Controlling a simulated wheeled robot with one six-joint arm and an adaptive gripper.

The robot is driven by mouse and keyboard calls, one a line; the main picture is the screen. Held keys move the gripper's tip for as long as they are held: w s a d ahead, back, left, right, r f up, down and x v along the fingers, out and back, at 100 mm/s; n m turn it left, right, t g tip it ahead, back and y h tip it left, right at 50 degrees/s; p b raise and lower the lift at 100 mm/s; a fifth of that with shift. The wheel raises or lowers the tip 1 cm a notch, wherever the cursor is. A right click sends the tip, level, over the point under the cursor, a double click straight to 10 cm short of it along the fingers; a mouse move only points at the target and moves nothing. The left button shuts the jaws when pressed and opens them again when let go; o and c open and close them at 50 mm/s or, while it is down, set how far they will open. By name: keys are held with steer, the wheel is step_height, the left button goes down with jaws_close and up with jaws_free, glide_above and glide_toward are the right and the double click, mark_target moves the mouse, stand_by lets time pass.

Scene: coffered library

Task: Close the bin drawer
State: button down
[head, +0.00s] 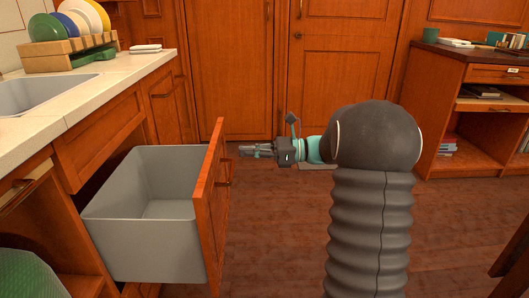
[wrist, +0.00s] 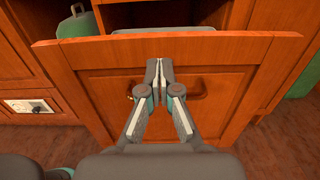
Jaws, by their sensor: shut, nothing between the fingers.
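The bin drawer (head: 216,185) is pulled out from the counter at the left of the head view, with a grey bin (head: 150,230) inside it. The bin looks empty. Its wooden front panel faces right and also fills the middle of the wrist view (wrist: 110,85). A dark handle (head: 226,175) sits on the panel and shows partly behind my fingers in the wrist view (wrist: 195,90). My gripper (head: 243,151) is shut and empty, to the right of the panel and pointing at it.
A counter (head: 125,72) with a sink (head: 35,95) and a dish rack (head: 70,50) runs above the drawer. A green thing (head: 30,272) lies at the lower left. Wooden doors (head: 340,60) stand behind. A desk (head: 470,110) is at the right. The floor (head: 270,230) right of the drawer is clear.

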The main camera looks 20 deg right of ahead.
mark_target(215, 151)
steer(key=shift+x, duration=3)
